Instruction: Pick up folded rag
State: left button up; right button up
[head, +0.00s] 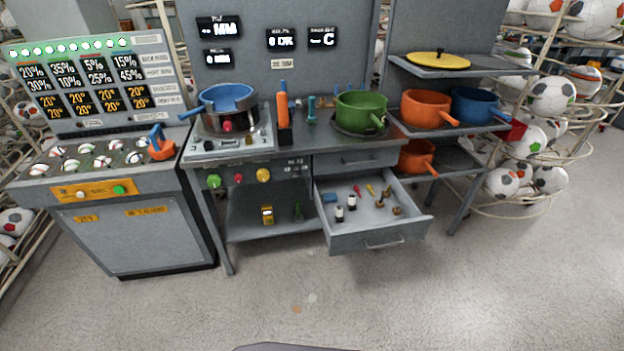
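A small flat blue piece (329,198) lies at the back left of the open drawer (375,238). It could be the folded rag, but it is too small to tell for sure. No other thing in view clearly looks like a rag. Neither of my grippers is in view.
The drawer also holds several small tools and parts. Above it is the workbench (308,140) with a blue pot (230,97) and a green pot (360,110). A shelf (466,133) with orange and blue pots stands right, a ball cabinet (135,235) left.

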aim_at(330, 197)
jog(key=i+l+z, duration=0.5)
jog(key=i+l, duration=0.3)
jog(key=i, duration=0.15)
jog(key=u, duration=0.25)
jog(key=l, duration=0.2)
jog(key=k+z, duration=0.05)
